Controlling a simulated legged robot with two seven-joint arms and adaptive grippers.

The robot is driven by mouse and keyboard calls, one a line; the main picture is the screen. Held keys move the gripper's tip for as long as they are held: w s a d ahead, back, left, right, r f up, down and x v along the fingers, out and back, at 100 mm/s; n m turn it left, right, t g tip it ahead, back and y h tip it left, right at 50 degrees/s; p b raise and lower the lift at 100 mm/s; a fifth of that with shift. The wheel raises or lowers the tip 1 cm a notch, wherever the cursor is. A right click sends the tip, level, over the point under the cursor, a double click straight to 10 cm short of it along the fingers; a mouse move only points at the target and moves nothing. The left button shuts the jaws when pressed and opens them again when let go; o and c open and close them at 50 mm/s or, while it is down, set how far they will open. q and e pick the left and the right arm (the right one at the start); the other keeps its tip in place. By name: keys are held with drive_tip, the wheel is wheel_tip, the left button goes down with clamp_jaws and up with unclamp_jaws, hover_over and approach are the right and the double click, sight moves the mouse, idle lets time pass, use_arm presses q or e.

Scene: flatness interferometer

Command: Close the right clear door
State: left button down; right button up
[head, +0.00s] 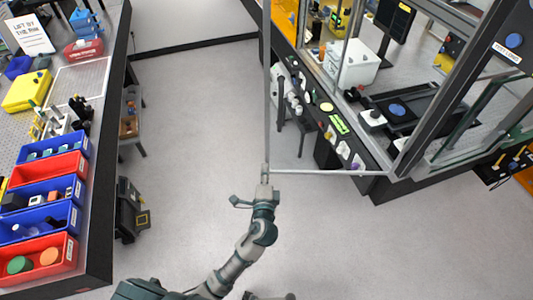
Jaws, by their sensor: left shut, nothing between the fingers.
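The clear door (330,172) stands swung open out of the machine enclosure at right. Its pale lower rail runs left from the dark corner post (405,150), and its thin upright edge (267,90) rises to the top of the head view. My left gripper (265,178) is shut and empty at the lower left corner of this door frame, where the rail and the upright edge meet. I cannot tell whether it touches the frame.
A bench with blue (48,220) and red bins stands at left, a black case (132,210) on the floor beside it. The enclosure's dark front ledge (345,150) carries small parts.

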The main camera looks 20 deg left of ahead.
sight(267, 149)
use_arm(q)
drive_tip(key=shift+p+x, duration=0.5)
drive_tip(key=shift+x, duration=2.5)
